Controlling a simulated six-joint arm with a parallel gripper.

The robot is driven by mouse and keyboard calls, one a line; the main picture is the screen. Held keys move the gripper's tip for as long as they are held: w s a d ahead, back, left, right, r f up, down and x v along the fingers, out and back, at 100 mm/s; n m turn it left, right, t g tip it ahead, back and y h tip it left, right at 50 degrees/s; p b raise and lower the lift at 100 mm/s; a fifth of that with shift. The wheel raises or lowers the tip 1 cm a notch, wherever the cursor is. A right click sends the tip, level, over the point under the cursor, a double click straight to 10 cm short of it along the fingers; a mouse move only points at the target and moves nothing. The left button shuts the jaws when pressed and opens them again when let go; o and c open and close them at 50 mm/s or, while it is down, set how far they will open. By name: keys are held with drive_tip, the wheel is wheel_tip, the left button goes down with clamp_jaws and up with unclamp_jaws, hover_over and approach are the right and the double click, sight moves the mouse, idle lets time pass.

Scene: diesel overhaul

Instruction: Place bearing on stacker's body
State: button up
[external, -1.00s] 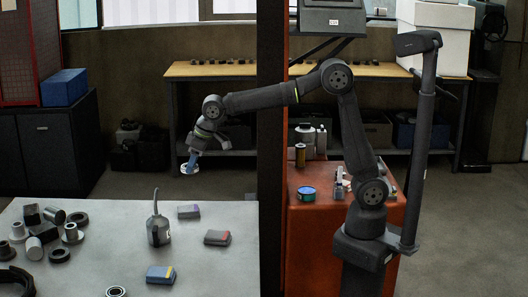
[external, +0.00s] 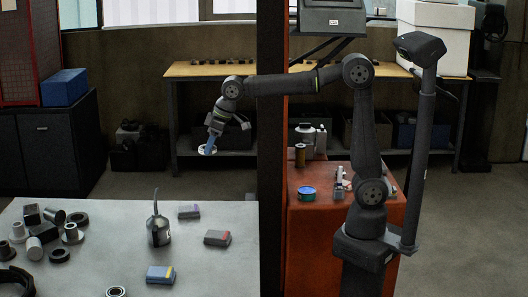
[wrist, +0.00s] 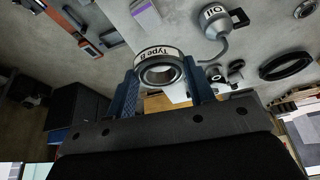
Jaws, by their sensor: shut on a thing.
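The bearing (wrist: 158,67) is a dark ring with a white band reading "Type B". In the wrist view it sits between the two blue fingers of my gripper (wrist: 160,82), which is shut on it. In the external view my gripper (external: 211,142) points down, with the bearing (external: 208,150) at its tip as a pale disc, in the air beyond the table's far edge. I cannot tell for sure which part is the stacker's body; flanged dark parts (external: 70,234) stand at the left of the grey table.
The grey table (external: 110,250) carries an oil can (external: 158,230), small boxes (external: 160,274), another ring (external: 116,291) and several rings and cylinders at left. A dark post (external: 271,150) stands between the table and the orange cabinet (external: 320,240). The table's middle has free room.

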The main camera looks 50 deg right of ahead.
drive_tip(key=w+a, duration=0.2)
drive_tip(key=a, duration=1.3)
drive_tip(key=w+a, duration=0.2)
drive_tip(key=a, duration=1.3)
wheel_tip(320, 180, down, 16)
drive_tip(key=shift+r, duration=0.2)
hover_over(121, 265)
drive_tip(key=d, duration=0.1)
drive_tip(key=f, duration=0.6)
drive_tip(key=shift+s+d+f, duration=0.15)
drive_tip(key=shift+s+f, duration=0.2)
drive_tip(key=shift+s, duration=0.05)
drive_tip(key=f, duration=0.3)
drive_tip(key=shift+s+a, duration=0.15)
drive_tip(key=shift+a, duration=0.1)
drive_tip(key=shift+f, duration=0.45)
